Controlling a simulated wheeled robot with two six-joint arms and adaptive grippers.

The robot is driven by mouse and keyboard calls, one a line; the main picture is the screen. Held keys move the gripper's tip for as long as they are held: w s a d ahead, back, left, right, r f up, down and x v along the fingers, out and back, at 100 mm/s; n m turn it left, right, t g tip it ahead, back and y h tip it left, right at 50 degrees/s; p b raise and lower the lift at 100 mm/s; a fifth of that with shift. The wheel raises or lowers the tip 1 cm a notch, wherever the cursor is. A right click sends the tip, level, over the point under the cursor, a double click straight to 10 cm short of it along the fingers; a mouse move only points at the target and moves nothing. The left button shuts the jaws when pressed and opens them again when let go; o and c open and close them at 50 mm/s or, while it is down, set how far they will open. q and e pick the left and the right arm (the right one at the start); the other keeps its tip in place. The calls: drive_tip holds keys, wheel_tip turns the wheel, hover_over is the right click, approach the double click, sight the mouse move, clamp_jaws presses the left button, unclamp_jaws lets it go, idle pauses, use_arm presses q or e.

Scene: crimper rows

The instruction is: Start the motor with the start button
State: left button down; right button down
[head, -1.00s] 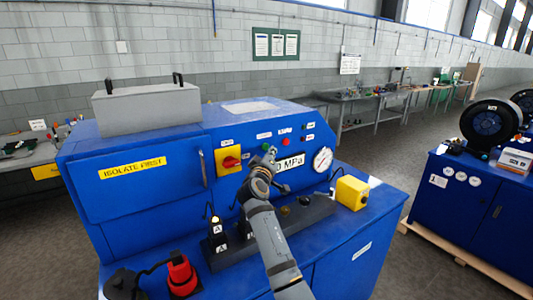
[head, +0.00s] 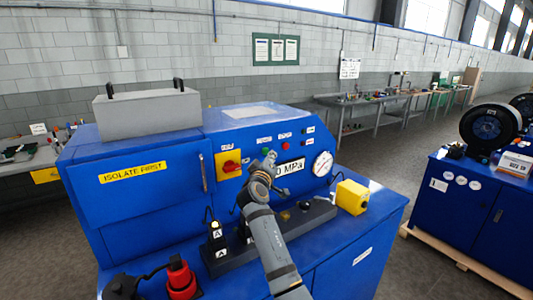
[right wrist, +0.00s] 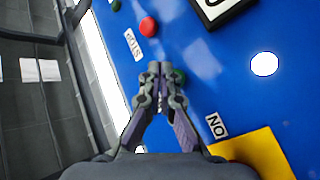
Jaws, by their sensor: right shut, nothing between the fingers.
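The green button (head: 265,150) is on the sloped blue panel, under a small label, left of the red button (head: 286,145). My right gripper (head: 270,156) is shut and empty, its tips just at the green button in the head view. In the right wrist view the shut fingertips (right wrist: 161,70) partly cover the green button (right wrist: 179,76). I cannot tell if they touch it. The red button (right wrist: 148,27) with its STOP label (right wrist: 132,44) is clear of the fingers. My left gripper is not in view.
A red rotary switch on a yellow plate (head: 229,163) is left of the gripper. The pressure display (head: 291,167) and a round gauge (head: 322,164) are to the right. A yellow block (head: 352,197) and black tooling stand on the ledge below. Another blue machine (head: 470,200) is at far right.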

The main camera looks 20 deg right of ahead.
idle(0.4)
drive_tip(key=shift+w+b, duration=0.45)
drive_tip(key=shift+w, duration=0.05)
drive_tip(key=shift+w+a+b, duration=0.15)
drive_tip(key=shift+w+b, duration=0.3)
drive_tip(key=shift+b, duration=0.1)
idle(0.5)
drive_tip(key=shift+s+r, duration=0.1)
drive_tip(key=shift+s, duration=0.05)
drive_tip(key=shift+s+p, duration=0.4)
drive_tip(key=shift+s, duration=0.4)
